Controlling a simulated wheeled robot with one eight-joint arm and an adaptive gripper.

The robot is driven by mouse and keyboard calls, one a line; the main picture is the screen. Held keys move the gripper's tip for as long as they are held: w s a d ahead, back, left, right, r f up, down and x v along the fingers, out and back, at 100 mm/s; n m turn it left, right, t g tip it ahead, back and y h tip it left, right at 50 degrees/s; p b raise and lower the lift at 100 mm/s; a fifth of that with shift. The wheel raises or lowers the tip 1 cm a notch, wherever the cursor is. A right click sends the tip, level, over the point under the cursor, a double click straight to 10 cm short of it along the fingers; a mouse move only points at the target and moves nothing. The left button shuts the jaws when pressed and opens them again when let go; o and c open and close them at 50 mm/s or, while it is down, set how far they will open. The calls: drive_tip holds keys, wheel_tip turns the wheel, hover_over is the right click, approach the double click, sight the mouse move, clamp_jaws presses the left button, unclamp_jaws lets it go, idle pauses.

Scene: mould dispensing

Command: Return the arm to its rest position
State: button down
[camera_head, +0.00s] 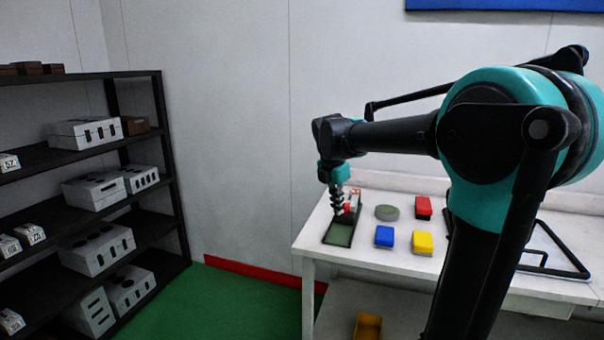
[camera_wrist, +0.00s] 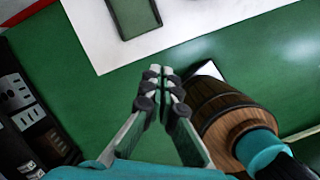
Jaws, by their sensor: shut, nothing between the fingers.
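My arm reaches across the head view from the right, with its forearm stretched out to the left. The green tray (camera_wrist: 133,15) lies on that table, apart from the fingers.
A dark shelf (camera_head: 168,130) with grey boxes stands left. A wooden barrel (camera_wrist: 222,105) is close right of my gripper in the wrist view.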

drive_tip(key=s+d+f+m+t+y, duration=0.1)
drive_tip(key=s+d+f+m, duration=0.3)
drive_tip(key=s+f+m, duration=0.7)
drive_tip(key=s+d+f+m+t, duration=0.1)
drive_tip(key=s+d+f+m, duration=0.3)
drive_tip(key=s+f+m, duration=0.7)
drive_tip(key=m, duration=0.3)
drive_tip(key=shift+s+d+m+y, duration=0.15)
drive_tip(key=shift+m+y, duration=0.15)
drive_tip(key=shift+y, duration=0.1)
